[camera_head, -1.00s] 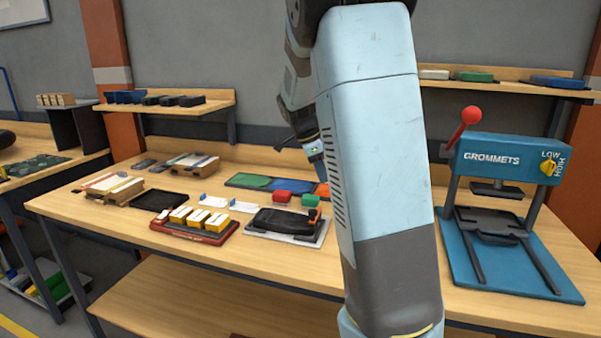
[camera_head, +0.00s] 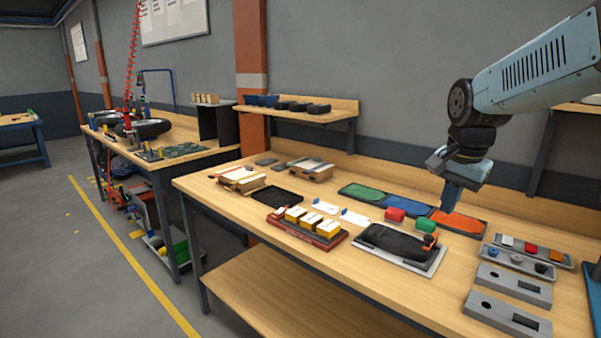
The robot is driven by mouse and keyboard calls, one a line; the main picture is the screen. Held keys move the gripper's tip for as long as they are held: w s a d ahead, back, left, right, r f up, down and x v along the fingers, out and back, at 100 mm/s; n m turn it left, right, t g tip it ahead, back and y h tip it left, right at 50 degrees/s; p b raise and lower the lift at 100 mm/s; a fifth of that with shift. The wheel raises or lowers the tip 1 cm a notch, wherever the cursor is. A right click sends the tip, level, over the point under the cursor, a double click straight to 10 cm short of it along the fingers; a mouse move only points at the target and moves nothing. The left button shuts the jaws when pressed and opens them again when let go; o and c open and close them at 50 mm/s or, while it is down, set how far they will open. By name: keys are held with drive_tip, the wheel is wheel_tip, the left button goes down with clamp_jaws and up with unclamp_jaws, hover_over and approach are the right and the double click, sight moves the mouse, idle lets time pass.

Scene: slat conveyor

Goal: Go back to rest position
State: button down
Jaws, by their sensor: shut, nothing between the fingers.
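My arm reaches in from the upper right, and its light blue link (camera_head: 540,68) hangs above the bench. My gripper (camera_head: 450,203) points down from the wrist, over the back right of the bench near the orange tray (camera_head: 462,222). It is shut with nothing held. Its fingertips are small and dark here, and their exact gap to the tray cannot be told.
The wooden bench (camera_head: 365,292) carries a red rack of yellow boxes (camera_head: 305,228), a black pouch on a pale board (camera_head: 397,242), red and green blocks, and grey fixtures (camera_head: 512,285). A shelf (camera_head: 340,107) stands behind. Floor at left is open.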

drive_tip(key=s+a+n+t, duration=0.1)
drive_tip(key=s+a+n, duration=0.2)
drive_tip(key=s+n, duration=0.2)
drive_tip(key=s+a+r+n+t, duration=0.1)
drive_tip(key=s+a+n, duration=0.3)
drive_tip(key=s, duration=0.4)
drive_tip(key=shift+n+t, duration=0.5)
drive_tip(key=shift+t, duration=0.1)
